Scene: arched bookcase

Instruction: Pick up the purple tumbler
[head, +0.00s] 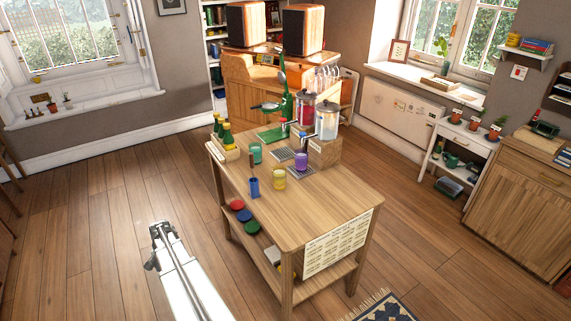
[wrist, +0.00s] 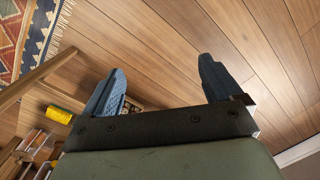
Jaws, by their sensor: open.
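The purple tumbler (head: 301,161) stands upright on the wooden table in the head view, on a small metal drip tray (head: 297,171) in front of a drink dispenser (head: 327,122). My gripper (wrist: 162,72) is open and empty in the wrist view. Its two blue-grey fingers are spread wide over bare floor, with nothing between them but floorboards. In the head view my arm reaches up from the bottom, over the floor left of the table and well apart from the tumbler. The tumbler does not show in the wrist view.
Near the tumbler stand a yellow tumbler (head: 279,179), a teal tumbler (head: 256,153) and a blue cup (head: 253,188) holding something upright. The table's (head: 322,205) near right part is clear. A rug (wrist: 22,40) lies on the floor.

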